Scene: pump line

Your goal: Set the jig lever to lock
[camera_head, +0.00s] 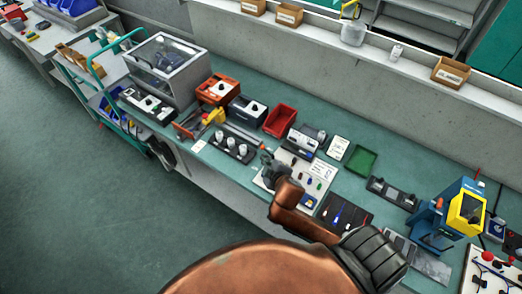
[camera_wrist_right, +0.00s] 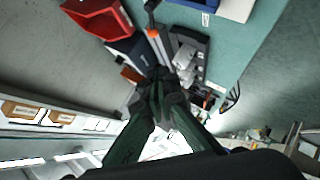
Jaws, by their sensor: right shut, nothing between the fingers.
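My right gripper (camera_head: 268,162) is above the front of the bench, at the end of my copper-coloured arm. Its dark fingers are together in the right wrist view (camera_wrist_right: 168,82), with nothing seen between them. A dark fixture (camera_head: 233,152) with several white round parts stands to the left of the gripper; it shows beyond the fingertips in the right wrist view (camera_wrist_right: 196,48). A long grey bar (camera_head: 245,134) lies beside the fixture, with an orange part in the right wrist view (camera_wrist_right: 153,33). I cannot tell whether this bar is the jig lever, or its setting. My left gripper is out of view.
A red bin (camera_head: 280,121), a dark box (camera_head: 247,109) and an orange box (camera_head: 217,90) stand behind the fixture. A white board with small tools (camera_head: 309,201) lies near the gripper. A green tray (camera_head: 361,161) and a blue-yellow device (camera_head: 467,212) stand further right.

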